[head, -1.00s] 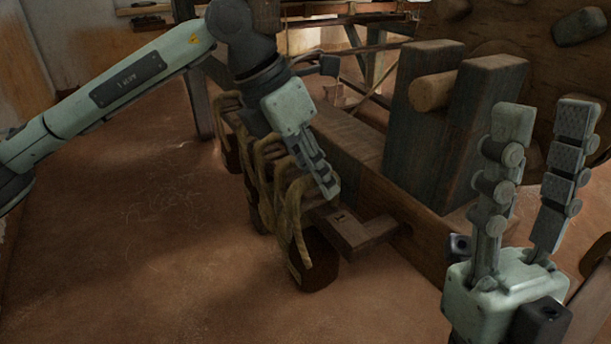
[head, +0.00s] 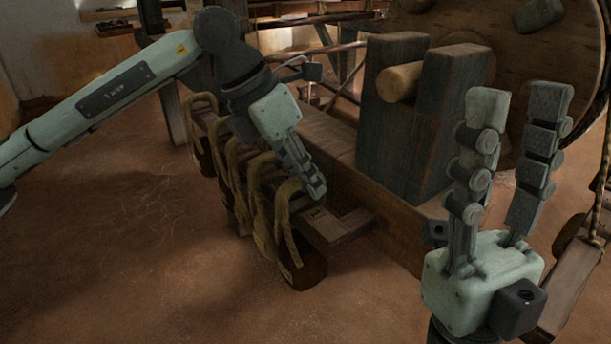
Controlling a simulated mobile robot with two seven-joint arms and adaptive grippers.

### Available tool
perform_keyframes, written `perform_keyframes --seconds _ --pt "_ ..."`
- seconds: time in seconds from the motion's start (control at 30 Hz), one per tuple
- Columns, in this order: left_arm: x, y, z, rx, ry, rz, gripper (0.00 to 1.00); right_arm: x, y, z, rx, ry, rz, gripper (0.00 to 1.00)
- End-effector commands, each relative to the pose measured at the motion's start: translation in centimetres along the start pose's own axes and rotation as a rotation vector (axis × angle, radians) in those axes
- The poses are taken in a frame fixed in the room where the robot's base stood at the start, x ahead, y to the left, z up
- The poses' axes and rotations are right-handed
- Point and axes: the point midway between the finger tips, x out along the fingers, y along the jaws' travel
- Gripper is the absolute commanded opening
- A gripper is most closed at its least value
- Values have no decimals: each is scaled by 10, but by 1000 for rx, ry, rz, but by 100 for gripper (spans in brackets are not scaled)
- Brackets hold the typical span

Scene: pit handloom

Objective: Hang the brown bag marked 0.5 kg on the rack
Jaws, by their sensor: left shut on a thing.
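Several dark brown bags with tan rope loops hang in a row along the wooden rack (head: 334,228). The nearest brown bag (head: 306,270) hangs at the rack's near end. I cannot read a 0.5 kg mark on any bag. My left gripper (head: 318,190) is over the near end of the rack, pointing down, with its fingers shut at the top of the nearest rope loop (head: 284,212). The fingers partly hide what they hold. My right gripper (head: 518,92) is open and empty, fingers up, at the right.
Two dark upright wooden posts (head: 392,125) with a round beam (head: 400,82) between them stand behind the rack. A large round wooden piece (head: 570,60) is at the upper right. A wooden piece hangs on a rope (head: 574,285) at the right edge. The floor at left is clear.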

Motion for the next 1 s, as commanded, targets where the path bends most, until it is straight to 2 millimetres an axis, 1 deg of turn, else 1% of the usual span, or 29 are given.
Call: perform_keyframes --seconds 0.77,0.8,1.0 --pt "4 1 -2 0 -1 0 0 -6 0 1 0 -1 1 40" --pt "4 1 -2 0 -1 0 19 -6 0 2 0 -1 1 40" --pt "4 1 -2 0 0 0 42 -6 0 2 0 -1 1 40"
